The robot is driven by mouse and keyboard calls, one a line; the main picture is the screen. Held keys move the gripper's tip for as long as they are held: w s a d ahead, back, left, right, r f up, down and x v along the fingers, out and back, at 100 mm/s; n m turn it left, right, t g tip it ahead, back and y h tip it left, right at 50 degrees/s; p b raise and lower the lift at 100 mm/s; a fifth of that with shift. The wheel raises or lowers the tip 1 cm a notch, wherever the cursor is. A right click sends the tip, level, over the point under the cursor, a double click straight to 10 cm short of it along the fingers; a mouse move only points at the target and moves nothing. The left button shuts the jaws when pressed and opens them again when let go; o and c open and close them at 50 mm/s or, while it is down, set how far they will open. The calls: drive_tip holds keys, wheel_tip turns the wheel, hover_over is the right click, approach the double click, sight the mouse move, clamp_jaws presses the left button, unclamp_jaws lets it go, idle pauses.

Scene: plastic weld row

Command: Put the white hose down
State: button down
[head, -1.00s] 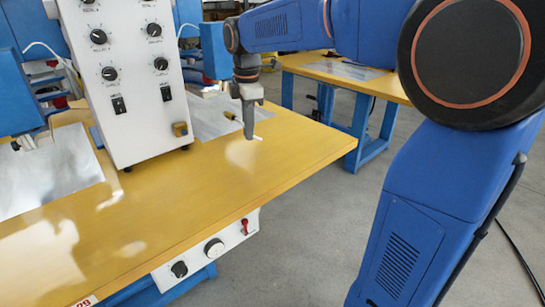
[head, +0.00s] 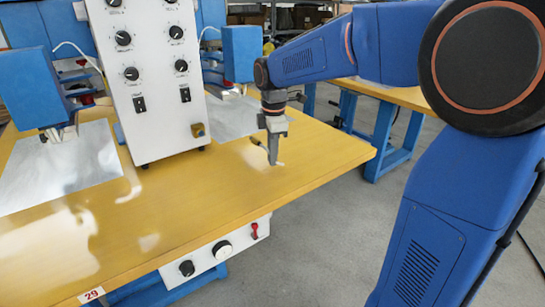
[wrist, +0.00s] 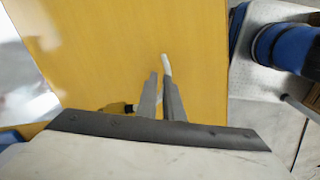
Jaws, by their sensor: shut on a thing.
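The white hose (wrist: 166,64) shows as a short, pale, slightly bent piece sticking out past my fingertips in the wrist view. Its tip also shows as a small white bit beside the fingers in the head view (head: 281,164). My gripper (head: 273,161) points down over the right part of the yellow table (head: 205,205). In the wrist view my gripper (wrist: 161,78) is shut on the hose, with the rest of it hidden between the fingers. The hose is at or just above the tabletop; I cannot tell if it touches.
A white control box (head: 158,75) with knobs stands on the table left of my gripper. A small dark object (wrist: 128,107) lies close to the fingers. Silver sheets (head: 62,165) lie at left and behind. The tabletop around the gripper and toward the front is clear.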

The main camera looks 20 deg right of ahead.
drive_tip(key=shift+f, duration=0.3)
drive_tip(key=shift+f, duration=0.15)
drive_tip(key=c, duration=1.9)
unclamp_jaws()
wheel_tip(320, 180, up, 12)
drive_tip(key=s+d+f+m+t, duration=0.1)
drive_tip(key=s+d+f+m, duration=0.1)
drive_tip(key=s+f+m, duration=0.3)
drive_tip(key=s+d+f+m+t, duration=0.1)
drive_tip(key=s+f+m, duration=0.4)
drive_tip(key=s, duration=0.9)
drive_tip(key=s+d+f+m+t, duration=0.2)
drive_tip(key=s+f+m, duration=0.3)
drive_tip(key=s, duration=0.5)
drive_tip(key=shift+s+d+m, duration=0.2)
drive_tip(key=shift+d+m, duration=0.4)
drive_tip(key=shift+m, duration=0.6)
drive_tip(key=shift+r, duration=0.1)
